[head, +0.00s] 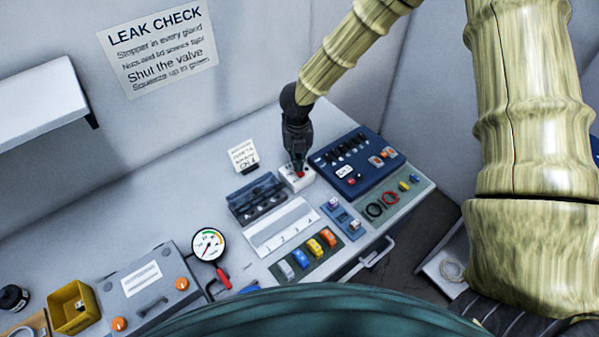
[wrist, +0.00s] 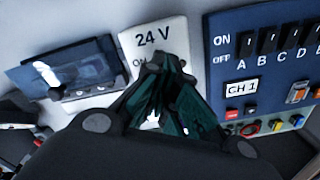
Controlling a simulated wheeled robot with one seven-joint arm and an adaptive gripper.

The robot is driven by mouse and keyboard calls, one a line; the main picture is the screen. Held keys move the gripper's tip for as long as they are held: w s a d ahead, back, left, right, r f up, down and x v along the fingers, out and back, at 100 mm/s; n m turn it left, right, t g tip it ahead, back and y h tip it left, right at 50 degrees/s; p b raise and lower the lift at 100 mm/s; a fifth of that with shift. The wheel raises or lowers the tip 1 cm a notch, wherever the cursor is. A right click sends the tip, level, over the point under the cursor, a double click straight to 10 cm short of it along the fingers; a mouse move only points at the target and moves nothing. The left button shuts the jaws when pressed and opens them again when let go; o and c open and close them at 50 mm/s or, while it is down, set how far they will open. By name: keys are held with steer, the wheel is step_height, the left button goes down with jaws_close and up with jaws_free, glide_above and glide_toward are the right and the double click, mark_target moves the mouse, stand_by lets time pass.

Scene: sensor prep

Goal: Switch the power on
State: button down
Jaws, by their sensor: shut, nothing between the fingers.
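The white power box (head: 296,178), marked "24 V", stands on the bench between a dark rack and the blue panel. In the head view a small red part shows on it beside my fingertips. The box also shows in the wrist view (wrist: 156,36), with part of the word "ON" visible on its face. My gripper (head: 298,168) is shut and empty, pointing down at the box. In the wrist view its fingers (wrist: 160,75) cover the lower part of the box, so the switch is hidden there. I cannot tell whether the fingertips touch it.
A blue switch panel (head: 357,162) stands close at the right of the box, and a dark rack (head: 256,198) at its left. A small white card (head: 243,156) stands behind. A gauge (head: 209,245) and grey case (head: 150,285) are further left.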

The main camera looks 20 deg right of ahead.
steer(key=shift+f+b, duration=0.65)
steer(key=shift+f, duration=0.6)
stand_by(1.1)
steer(key=shift+r, duration=0.1)
steer(key=shift+r+p, duration=2.8)
steer(key=shift+r, duration=0.6)
